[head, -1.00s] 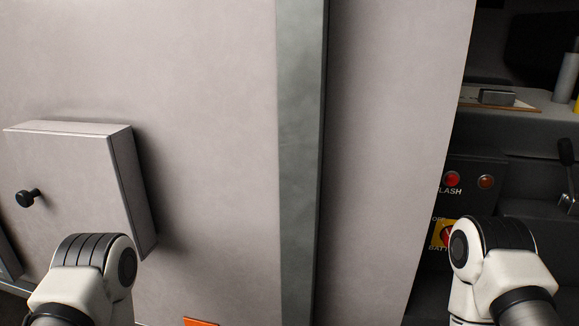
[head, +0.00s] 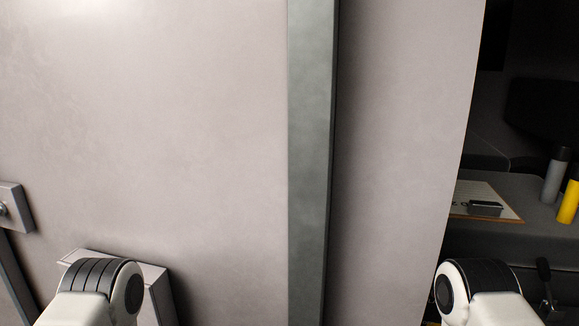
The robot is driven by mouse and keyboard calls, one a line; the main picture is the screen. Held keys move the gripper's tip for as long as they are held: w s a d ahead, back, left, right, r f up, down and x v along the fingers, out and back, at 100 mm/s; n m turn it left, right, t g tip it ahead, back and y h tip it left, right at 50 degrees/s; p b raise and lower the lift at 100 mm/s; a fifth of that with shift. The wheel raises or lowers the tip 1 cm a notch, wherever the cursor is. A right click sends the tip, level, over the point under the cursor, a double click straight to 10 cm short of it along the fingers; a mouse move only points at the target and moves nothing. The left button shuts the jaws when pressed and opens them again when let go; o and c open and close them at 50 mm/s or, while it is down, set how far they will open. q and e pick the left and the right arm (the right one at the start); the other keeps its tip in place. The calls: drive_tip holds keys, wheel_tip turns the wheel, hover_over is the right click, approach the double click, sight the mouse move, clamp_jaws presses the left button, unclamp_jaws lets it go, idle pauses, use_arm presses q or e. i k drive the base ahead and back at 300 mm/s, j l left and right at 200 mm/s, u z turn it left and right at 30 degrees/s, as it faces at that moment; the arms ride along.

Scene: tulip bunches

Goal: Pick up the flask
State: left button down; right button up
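A grey cylinder with a dark cap (head: 556,175) stands upright on a dark grey surface at the far right, seen through an opening. A yellow cylinder (head: 569,201) stands in front of it, partly cut off by the picture's right edge. Either could be the flask; I cannot tell which. Only links of my two arms show at the bottom left and bottom right, well apart from both cylinders. Both grippers are out of the picture.
A pale wall with a grey-green vertical strip (head: 312,150) fills the left and middle. A wall box (head: 150,275) is partly behind my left arm. A clipboard (head: 475,191) with a small dark object (head: 486,208) lies on the counter (head: 530,220). A dark lever (head: 546,280) stands below it.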

sight(561, 154)
drive_tip(key=z, duration=0.35)
drive_tip(key=k+l+z, duration=0.1)
drive_tip(key=z, duration=0.25)
drive_tip(key=l+z, duration=0.15)
drive_tip(key=z, duration=0.2)
drive_tip(key=j+z, duration=0.4)
drive_tip(key=i+l, duration=0.05)
drive_tip(key=l, duration=0.05)
